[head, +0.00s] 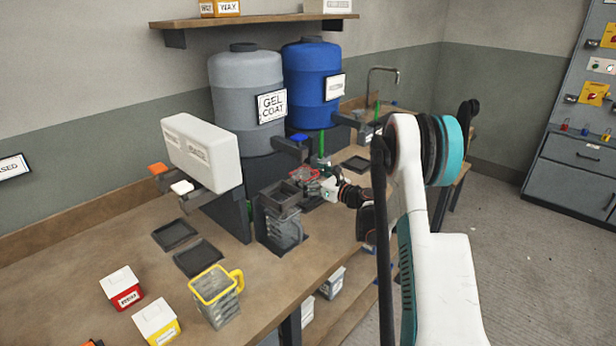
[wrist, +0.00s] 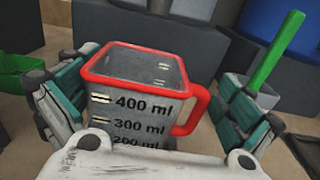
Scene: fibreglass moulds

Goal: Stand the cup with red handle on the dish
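The cup with red handle (wrist: 135,105) is a clear grey measuring cup with a red rim and ml marks. It stands upright in the wrist view, and its red rim also shows in the head view (head: 303,174). My gripper (wrist: 150,110) is open, with one finger on each side of the cup; a gap shows between the handle and the right finger. The cup's base is hidden by my gripper body. Dark square dishes lie on the bench: two at left (head: 175,234) (head: 198,258) and one farther back (head: 355,163). I cannot tell which is meant.
A yellow-handled cup (head: 216,290) stands at the front, near red (head: 121,288) and yellow (head: 157,322) boxes. Grey (head: 245,90) and blue (head: 311,80) drums stand behind.

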